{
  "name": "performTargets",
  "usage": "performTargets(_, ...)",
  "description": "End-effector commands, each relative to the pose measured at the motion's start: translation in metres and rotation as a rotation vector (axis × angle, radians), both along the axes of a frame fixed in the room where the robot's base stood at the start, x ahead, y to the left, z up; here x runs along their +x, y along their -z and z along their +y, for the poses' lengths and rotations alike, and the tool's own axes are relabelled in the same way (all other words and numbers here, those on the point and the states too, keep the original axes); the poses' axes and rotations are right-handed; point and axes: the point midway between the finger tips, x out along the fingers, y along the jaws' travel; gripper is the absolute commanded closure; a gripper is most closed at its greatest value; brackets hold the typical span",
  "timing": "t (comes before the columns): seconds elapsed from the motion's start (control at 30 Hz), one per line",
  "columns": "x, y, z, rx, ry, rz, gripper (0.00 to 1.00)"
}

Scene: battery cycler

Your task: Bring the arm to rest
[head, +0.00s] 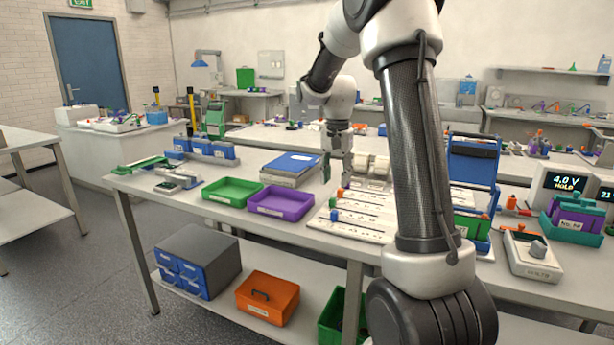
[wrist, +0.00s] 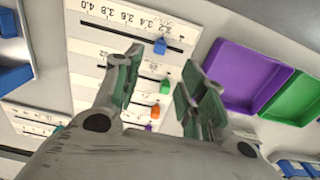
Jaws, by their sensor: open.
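My arm rises from the front and bends over the workbench (head: 150,187). My gripper (head: 337,170) points down above the bench, beside the white slotted board (head: 362,225) and behind the purple tray (head: 280,203). In the wrist view my gripper (wrist: 158,82) has its two green-padded fingers apart, with nothing held between them. Beyond the fingers the white board (wrist: 103,38) shows a scale of numbers, with a blue knob (wrist: 160,46), a green knob (wrist: 164,87) and an orange knob (wrist: 155,111). How high the fingertips are above the board is hard to tell.
A green tray (head: 232,191) and blue-topped box (head: 291,164) stand left of my gripper. A blue-framed rack (head: 472,160) and a meter reading 4.0 V (head: 568,184) stand right. Blue drawers (head: 183,277) and an orange box (head: 267,298) sit on the lower shelf.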

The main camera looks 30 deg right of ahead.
Motion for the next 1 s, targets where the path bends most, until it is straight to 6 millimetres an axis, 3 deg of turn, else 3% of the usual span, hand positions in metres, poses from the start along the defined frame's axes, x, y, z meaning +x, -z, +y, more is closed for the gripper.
performTargets(0.2, 0.0, 0.0, 0.0, 0.0, -0.018, 0.0, 0.59)
performTargets(0.33, -0.004, 0.005, 0.001, 0.002, -0.134, 0.008, 0.59)
performTargets(0.43, -0.041, 0.02, 0.008, 0.021, -0.289, 0.058, 0.59)
performTargets(0.8, -0.174, -0.031, 0.057, -0.018, -0.695, -0.038, 0.59)
performTargets(1.0, -0.246, -0.048, 0.08, -0.082, -0.837, -0.156, 0.59)
